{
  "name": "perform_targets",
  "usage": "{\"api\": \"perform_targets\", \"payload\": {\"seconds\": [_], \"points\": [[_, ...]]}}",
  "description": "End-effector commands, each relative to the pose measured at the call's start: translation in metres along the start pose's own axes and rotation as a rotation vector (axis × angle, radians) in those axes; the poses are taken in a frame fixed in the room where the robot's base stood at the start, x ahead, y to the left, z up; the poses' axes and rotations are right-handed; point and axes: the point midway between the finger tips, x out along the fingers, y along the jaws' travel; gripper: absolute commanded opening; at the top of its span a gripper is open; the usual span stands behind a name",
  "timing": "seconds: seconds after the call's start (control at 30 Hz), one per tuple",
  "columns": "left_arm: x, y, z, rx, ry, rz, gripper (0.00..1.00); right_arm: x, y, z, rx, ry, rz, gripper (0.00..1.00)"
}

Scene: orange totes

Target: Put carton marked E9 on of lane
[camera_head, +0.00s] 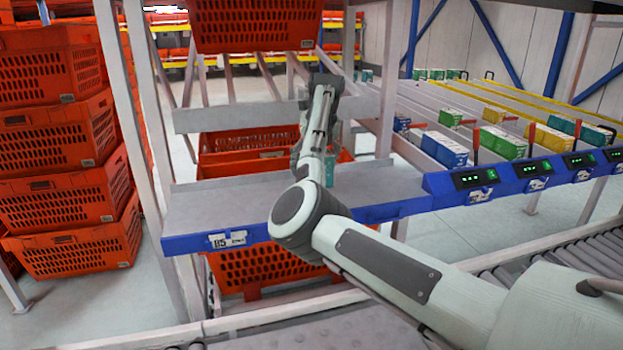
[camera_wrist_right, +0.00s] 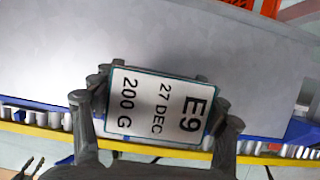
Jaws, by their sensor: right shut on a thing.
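The carton marked E9 (camera_wrist_right: 188,112) has a white face with a teal edge and also reads "27 DEC" and "200 G". My right gripper (camera_wrist_right: 158,100) is shut on it, one finger at each end. In the wrist view the carton is in front of a grey shelf surface; I cannot tell whether it touches it. In the head view my right arm reaches over the grey shelf (camera_head: 225,207) and hides most of the gripper; a teal sliver of the carton (camera_head: 330,171) shows beside the arm. My left gripper is out of view.
Sloped lanes at the right hold blue (camera_head: 444,149), green (camera_head: 503,142), yellow (camera_head: 548,138) and teal cartons. A blue front rail (camera_head: 525,178) carries lit displays. Orange totes (camera_head: 62,128) are stacked at the left; others sit above and below the shelf. White posts (camera_head: 386,85) flank the shelf.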

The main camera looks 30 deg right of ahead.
Motion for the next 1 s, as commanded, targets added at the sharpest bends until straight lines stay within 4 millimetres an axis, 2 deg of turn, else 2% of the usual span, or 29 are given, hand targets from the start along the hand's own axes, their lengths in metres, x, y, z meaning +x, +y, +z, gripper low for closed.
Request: {"api": "perform_targets", "payload": {"seconds": [0.17, 0.47, 0.83, 0.87, 1.0], "points": [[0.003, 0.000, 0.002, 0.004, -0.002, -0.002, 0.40, 0.008, 0.001, 0.006, 0.001, -0.002, 0.001, 0.35], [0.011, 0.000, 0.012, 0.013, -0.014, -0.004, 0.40, 0.042, 0.001, -0.009, 0.000, -0.001, -0.001, 0.35], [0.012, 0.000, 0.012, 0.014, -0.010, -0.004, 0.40, 0.047, 0.001, -0.011, 0.000, -0.001, 0.000, 0.35], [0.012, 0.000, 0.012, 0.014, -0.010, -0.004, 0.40, 0.048, 0.001, -0.011, 0.000, 0.000, 0.000, 0.74], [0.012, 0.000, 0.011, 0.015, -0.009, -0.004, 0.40, 0.047, 0.001, -0.011, 0.000, 0.000, 0.000, 0.91]]}}
